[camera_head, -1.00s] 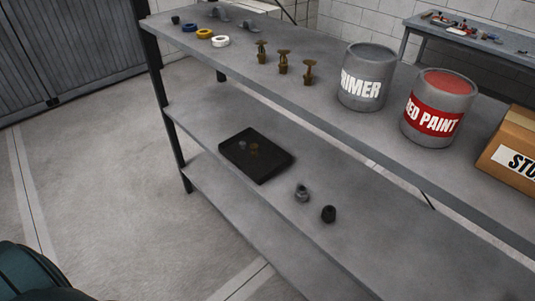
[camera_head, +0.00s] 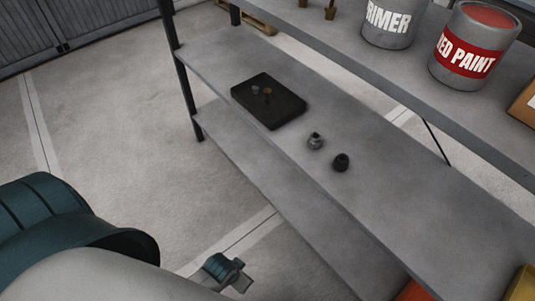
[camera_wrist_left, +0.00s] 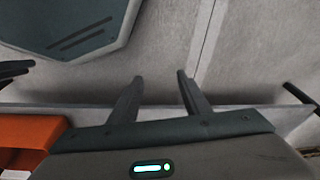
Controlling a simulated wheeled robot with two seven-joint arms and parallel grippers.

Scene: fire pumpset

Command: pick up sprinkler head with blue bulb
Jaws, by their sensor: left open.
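Two brass sprinkler heads show only in part at the top edge of the head view, a left one (camera_head: 303,3) and a right one (camera_head: 330,11), on the upper shelf. Their bulbs cannot be made out, so I cannot tell which is blue. A black tray (camera_head: 284,113) on the middle shelf holds a small clear or grey item (camera_head: 256,90) and a small brownish item (camera_head: 267,91), too small to identify. My left gripper (camera_wrist_left: 160,76) is open and empty in the left wrist view, apart from these things. My right gripper is not in view.
A grey fitting (camera_head: 315,142) and a black fitting (camera_head: 341,162) stand on the middle shelf (camera_head: 400,190). Orange (camera_head: 415,291) and yellow things (camera_head: 520,285) show at lower right.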

